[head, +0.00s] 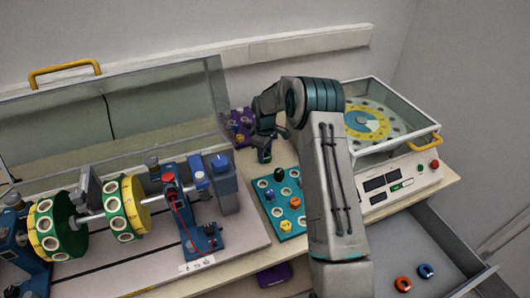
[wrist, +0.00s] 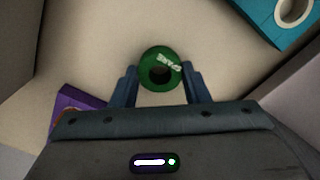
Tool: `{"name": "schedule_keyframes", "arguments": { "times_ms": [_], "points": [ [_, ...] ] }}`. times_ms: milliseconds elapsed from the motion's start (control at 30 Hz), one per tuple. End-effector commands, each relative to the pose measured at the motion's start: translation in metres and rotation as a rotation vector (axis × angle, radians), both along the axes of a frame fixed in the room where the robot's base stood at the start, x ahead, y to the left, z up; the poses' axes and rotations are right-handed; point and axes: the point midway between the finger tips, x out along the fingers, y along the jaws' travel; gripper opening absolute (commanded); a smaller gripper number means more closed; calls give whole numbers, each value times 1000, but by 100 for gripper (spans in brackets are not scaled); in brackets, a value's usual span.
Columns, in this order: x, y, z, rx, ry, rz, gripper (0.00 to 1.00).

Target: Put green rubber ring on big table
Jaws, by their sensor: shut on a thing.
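The green rubber ring (wrist: 160,69), marked "SPARE", is between the two fingertips of my gripper (wrist: 160,84) in the wrist view. My gripper is shut on it, and its hole faces the camera. In the head view, my gripper (head: 264,155) hangs over the big table (head: 250,168), between the purple block and the teal tray; the ring is too small to make out clearly there. The table's bare beige top (wrist: 105,35) shows below the ring in the wrist view. I cannot tell whether the ring touches it.
A purple block (head: 240,128) stands behind my gripper, and a teal tray with knobs (head: 289,216) lies in front. The shaft rig (head: 125,210) is at left; a glass-lidded disc box (head: 390,120) is at right. An open drawer (head: 450,258) holds orange and blue rings.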

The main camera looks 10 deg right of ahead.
Motion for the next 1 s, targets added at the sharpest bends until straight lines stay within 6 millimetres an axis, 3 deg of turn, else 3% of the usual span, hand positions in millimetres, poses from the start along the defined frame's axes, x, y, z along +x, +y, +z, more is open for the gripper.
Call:
{"name": "schedule_keyframes", "arguments": {
  "times_ms": [33, 67, 133, 567, 1000],
  "points": [
    [0, 0, -4, 0, 0, 0, 20],
    [0, 0, -3, 0, 0, 0, 44],
    [0, 0, -2, 0, 0, 0, 63],
    [1, 0, 7, 0, -1, 0, 63],
    [0, 0, 96, 1, -3, 0, 63]
  ]
}}
